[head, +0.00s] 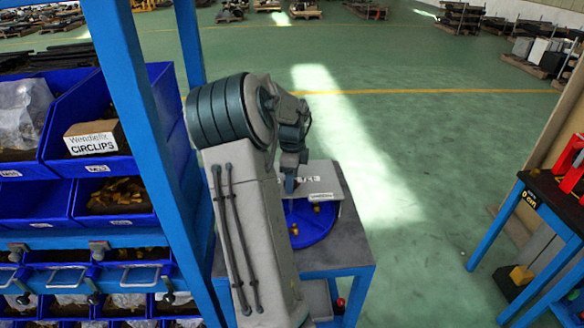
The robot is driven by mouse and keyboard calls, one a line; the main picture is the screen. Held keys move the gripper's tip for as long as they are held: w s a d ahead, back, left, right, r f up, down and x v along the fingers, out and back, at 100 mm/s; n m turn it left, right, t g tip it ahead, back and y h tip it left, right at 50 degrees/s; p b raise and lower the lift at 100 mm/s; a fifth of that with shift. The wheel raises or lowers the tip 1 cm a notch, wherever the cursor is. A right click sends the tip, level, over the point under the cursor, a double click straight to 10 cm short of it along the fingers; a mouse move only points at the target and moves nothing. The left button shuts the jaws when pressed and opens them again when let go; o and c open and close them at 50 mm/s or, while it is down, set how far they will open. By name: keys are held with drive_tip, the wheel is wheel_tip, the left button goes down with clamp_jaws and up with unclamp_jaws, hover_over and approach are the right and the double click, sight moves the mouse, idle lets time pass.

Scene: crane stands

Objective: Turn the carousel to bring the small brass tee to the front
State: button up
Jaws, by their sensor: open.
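The carousel (322,232) is a round blue disc on a small grey-topped table, partly hidden by my arm. Two small brass-coloured pieces show on it: one near its middle (317,208) and one at its left (294,229). They are too small to tell which, if either, is the tee. My gripper (290,186) points down over the carousel's back left part. Its fingers are small and partly hidden, and nothing shows held in it. I cannot tell whether it touches the carousel.
A pale plate with dark marks (322,181) stands at the carousel's back. The grey tabletop (350,240) has a blue frame. A blue rack of bins (120,165) stands close at left. A dark bench (545,205) stands at right, with clear green floor between.

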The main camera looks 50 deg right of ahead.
wheel_tip(320, 180, up, 14)
drive_tip(key=b, duration=0.1)
drive_tip(key=shift+f, duration=0.2)
idle(0.5)
drive_tip(key=s+a+n+t, duration=0.25)
drive_tip(key=a+n, duration=1.25)
drive_tip(key=a, duration=0.8)
drive_tip(key=s+a+f+n, duration=0.2)
drive_tip(key=s+a+n, duration=0.3)
drive_tip(key=a+n, duration=0.2)
drive_tip(key=s+a+f+n+t, duration=0.1)
drive_tip(key=s+a+f+n, duration=0.1)
drive_tip(key=s+a+n, duration=0.4)
drive_tip(key=shift+s+a+f+n, duration=0.2)
drive_tip(key=shift+a+f+n, duration=0.1)
drive_tip(key=shift+a+n, duration=0.5)
drive_tip(key=c, duration=0.4)
drive_tip(key=shift+d, duration=0.1)
drive_tip(key=shift+c, duration=0.5)
